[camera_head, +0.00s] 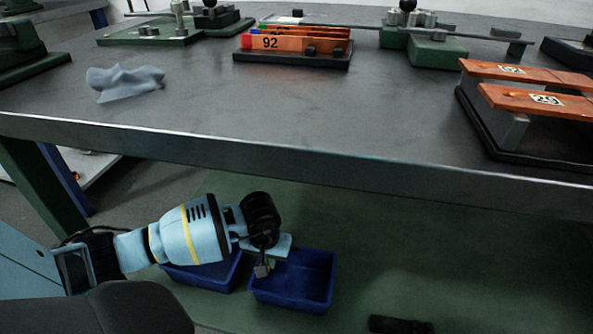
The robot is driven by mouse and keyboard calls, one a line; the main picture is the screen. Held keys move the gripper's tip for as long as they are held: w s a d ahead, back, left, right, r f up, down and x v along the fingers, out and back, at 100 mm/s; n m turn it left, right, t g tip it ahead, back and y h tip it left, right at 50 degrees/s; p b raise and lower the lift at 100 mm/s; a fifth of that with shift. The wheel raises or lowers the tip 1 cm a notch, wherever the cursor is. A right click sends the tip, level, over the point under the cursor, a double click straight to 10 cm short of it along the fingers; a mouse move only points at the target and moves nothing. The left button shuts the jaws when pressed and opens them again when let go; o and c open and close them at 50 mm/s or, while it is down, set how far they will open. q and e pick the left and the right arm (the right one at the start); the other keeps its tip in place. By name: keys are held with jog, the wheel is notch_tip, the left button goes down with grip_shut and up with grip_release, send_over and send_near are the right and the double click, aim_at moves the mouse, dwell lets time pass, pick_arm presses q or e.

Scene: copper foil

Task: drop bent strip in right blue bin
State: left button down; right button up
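The right blue bin (318,296) sits low on the green surface below the table, and its visible inside looks empty. The left blue bin (208,280) is beside it, partly covered by my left arm. My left gripper (262,270) points down over the near left edge of the right bin, by the gap between the bins. Its fingers are small and dark, and I cannot tell whether they hold anything. I cannot make out a bent strip there. Flat orange copper strips (535,100) lie on a dark fixture at the right of the table. My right gripper is not in view.
The grey table (300,115) spans the view, its front edge above my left arm. It bears a crumpled cloth (125,82), an orange rack (290,44) marked 92 and green fixtures (430,48). A dark object (400,325) shows at the bottom right.

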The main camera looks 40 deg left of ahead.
pick_arm(q)
jog(key=b, duration=0.2)
send_over(273, 286)
jog(key=f, duration=0.5)
jog(key=shift+s+f, duration=0.2)
jog(key=shift+f, duration=0.3)
jog(key=shift+f+b, duration=0.2)
jog(key=shift+b, duration=0.1)
notch_tip(273, 286, down, 3)
jog(key=shift+d+f+b, duration=0.1)
jog(key=shift+b, duration=0.6)
jog(key=shift+w+f, duration=0.1)
jog(key=shift+f, duration=0.15)
jog(key=shift+r, duration=0.1)
